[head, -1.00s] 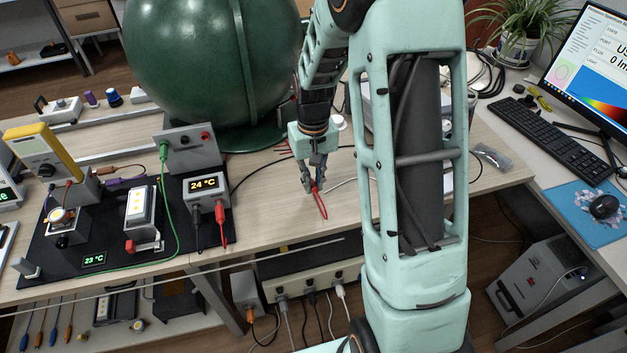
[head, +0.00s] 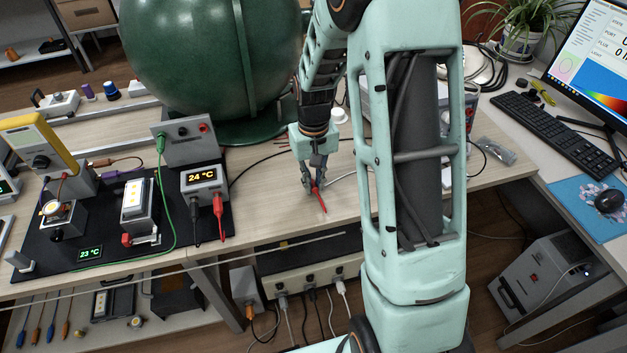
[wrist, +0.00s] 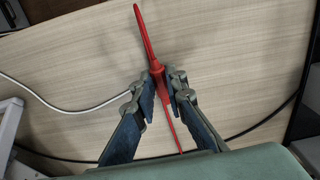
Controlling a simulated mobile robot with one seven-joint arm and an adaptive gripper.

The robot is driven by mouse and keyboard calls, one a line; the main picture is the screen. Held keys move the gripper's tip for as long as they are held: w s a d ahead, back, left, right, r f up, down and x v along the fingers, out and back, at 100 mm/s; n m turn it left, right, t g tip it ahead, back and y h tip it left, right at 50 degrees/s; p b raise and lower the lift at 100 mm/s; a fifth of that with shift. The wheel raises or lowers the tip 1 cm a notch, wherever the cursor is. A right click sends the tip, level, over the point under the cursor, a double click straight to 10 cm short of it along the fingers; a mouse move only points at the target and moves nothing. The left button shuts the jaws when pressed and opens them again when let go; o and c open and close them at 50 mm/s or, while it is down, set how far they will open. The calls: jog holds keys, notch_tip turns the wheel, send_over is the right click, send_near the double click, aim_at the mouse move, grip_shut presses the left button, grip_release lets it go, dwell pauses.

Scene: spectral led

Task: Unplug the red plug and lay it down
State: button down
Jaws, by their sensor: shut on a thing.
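The red plug (wrist: 157,69) is long and thin and lies between my fingertips in the wrist view. In the head view a short length of the red plug (head: 322,203) sticks out below the fingers. My gripper (head: 316,186) is shut on it, low over the bare wooden bench, right of the black mat; it also shows in the wrist view (wrist: 160,86). I cannot tell whether the plug touches the bench.
The grey box (head: 185,143) with a green plug and red socket stands on the black mat (head: 110,243). The large green sphere (head: 205,60) is behind. A white cable (wrist: 60,105) and a dark cable cross the bench. Bare wood (head: 275,215) surrounds my gripper.

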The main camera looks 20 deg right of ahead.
jog(key=shift+f+b, duration=0.45)
jog(key=shift+f, duration=0.35)
jog(key=c, duration=1.9)
grip_release()
jog(key=shift+r, duration=0.15)
jog(key=shift+r, duration=0.1)
jog(key=shift+r+p, duration=1.25)
jog(key=shift+r, duration=0.25)
notch_tip(320, 180, up, 12)
jog(key=shift+f, duration=0.1)
